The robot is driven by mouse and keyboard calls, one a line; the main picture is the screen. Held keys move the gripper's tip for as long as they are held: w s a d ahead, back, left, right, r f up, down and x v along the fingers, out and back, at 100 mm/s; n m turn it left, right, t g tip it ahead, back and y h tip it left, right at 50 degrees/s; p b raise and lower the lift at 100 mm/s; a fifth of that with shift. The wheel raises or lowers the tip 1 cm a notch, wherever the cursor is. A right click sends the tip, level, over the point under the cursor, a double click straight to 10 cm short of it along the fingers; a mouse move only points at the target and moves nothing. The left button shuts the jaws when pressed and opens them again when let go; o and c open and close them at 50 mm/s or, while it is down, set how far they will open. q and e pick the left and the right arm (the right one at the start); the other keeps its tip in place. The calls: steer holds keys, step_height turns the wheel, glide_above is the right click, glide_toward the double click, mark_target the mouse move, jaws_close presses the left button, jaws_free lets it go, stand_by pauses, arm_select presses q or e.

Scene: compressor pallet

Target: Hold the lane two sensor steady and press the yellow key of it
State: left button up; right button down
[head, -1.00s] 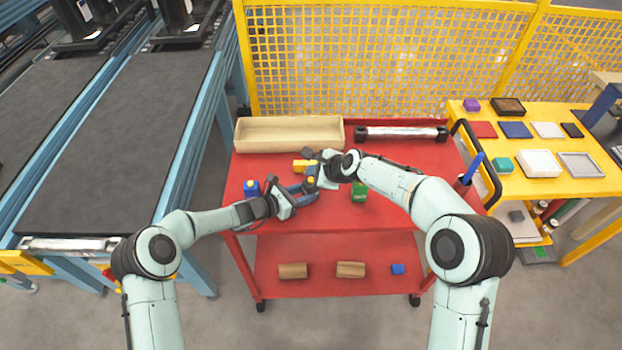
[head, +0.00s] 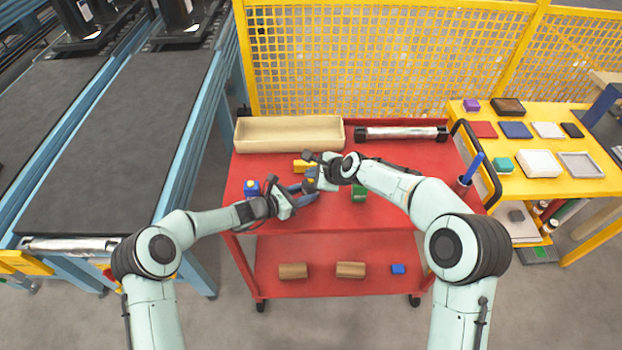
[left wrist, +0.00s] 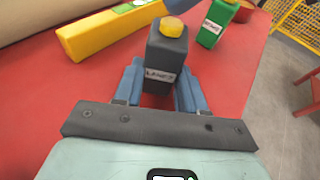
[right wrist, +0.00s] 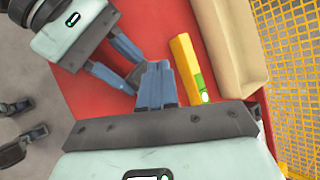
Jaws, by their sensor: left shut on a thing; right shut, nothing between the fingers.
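The lane two sensor (left wrist: 165,55) is a dark grey box with a white label and a round yellow key (left wrist: 173,27) on top. My left gripper (left wrist: 160,88) is shut on it, one blue finger on each side, and it stands upright between them. In the head view my left gripper (head: 302,190) is over the cart's red top. My right gripper (right wrist: 157,72) is shut and empty, close to the left gripper's fingers. In the left wrist view a blue part, apparently its fingertips, is just above and behind the key; contact cannot be told.
A yellow box (left wrist: 110,32) and a green labelled box (left wrist: 217,20) stand close by on the red cart (head: 400,190). A blue box (head: 251,188) with a yellow top stands left. A beige tray (head: 290,134) and a silver bar (head: 400,133) lie at the back.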

steer(key=shift+f, duration=0.5)
stand_by(1.9)
steer(key=shift+r, duration=0.9)
steer(key=shift+r, duration=0.1)
step_height(320, 180, up, 5)
steer(key=shift+f, duration=0.1)
stand_by(0.5)
arm_select(q)
steer(key=o, duration=0.9)
